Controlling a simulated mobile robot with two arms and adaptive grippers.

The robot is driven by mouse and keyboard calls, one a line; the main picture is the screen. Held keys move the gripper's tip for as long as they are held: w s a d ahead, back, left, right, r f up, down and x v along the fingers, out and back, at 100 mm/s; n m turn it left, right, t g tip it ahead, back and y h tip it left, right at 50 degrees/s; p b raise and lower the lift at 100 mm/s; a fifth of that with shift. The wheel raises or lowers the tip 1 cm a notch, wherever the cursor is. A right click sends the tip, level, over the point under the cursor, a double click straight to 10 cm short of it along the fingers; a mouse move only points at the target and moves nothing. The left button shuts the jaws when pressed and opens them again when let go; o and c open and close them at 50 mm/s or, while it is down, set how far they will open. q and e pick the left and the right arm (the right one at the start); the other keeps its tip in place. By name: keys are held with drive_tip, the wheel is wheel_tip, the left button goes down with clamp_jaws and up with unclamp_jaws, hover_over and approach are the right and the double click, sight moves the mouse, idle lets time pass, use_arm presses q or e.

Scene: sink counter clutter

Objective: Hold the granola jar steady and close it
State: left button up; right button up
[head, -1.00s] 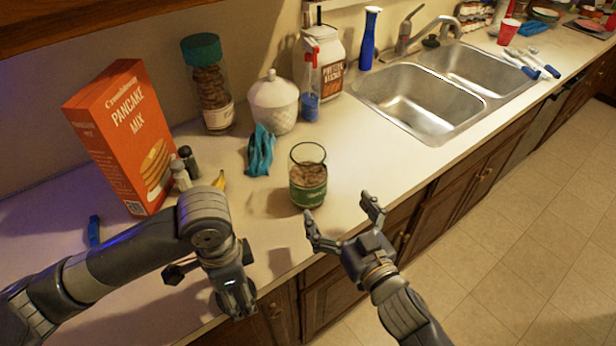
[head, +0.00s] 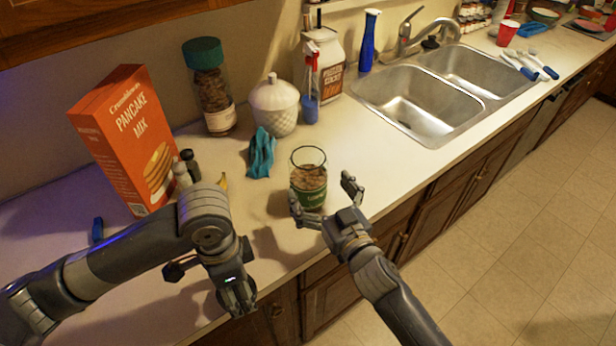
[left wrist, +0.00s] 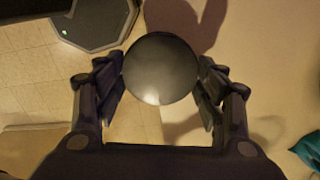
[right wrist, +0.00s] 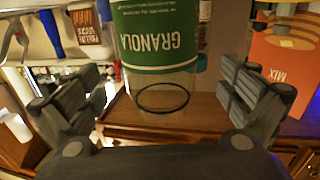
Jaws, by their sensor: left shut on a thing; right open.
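The granola jar (head: 308,186) stands upright and uncovered on the counter, clear glass with a green label and brown contents. In the right wrist view the jar (right wrist: 160,50) appears upside down, its GRANOLA label between the open fingers. My right gripper (head: 325,196) is open at the jar's front side, one finger close to its lower left; I cannot tell if it touches. My left gripper (head: 238,298) is shut on a round dark lid (left wrist: 160,70), held by its sides near the counter's front edge. The lid is mostly hidden in the head view.
A blue cloth (head: 261,153), a white lidded canister (head: 275,106) and a jar with a teal lid (head: 210,90) stand behind. A pancake mix box (head: 125,140) and small shakers (head: 183,170) are at left. The sink (head: 415,105) is at right. Counter right of the jar is clear.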

use_arm(q)
drive_tip(key=shift+s, duration=0.1)
drive_tip(key=shift+r, duration=0.2)
use_arm(e)
drive_tip(key=shift+w+a+r, duration=0.1)
drive_tip(key=shift+w, duration=0.15)
use_arm(q)
drive_tip(key=shift+r+p, duration=0.65)
drive_tip(key=shift+p, duration=0.15)
use_arm(e)
drive_tip(key=x, duration=0.4)
drive_tip(key=shift+w, duration=0.1)
drive_tip(key=shift+w+a, duration=0.2)
drive_tip(key=shift+w, duration=0.1)
drive_tip(key=c, duration=1.5)
drive_tip(key=shift+c, duration=0.3)
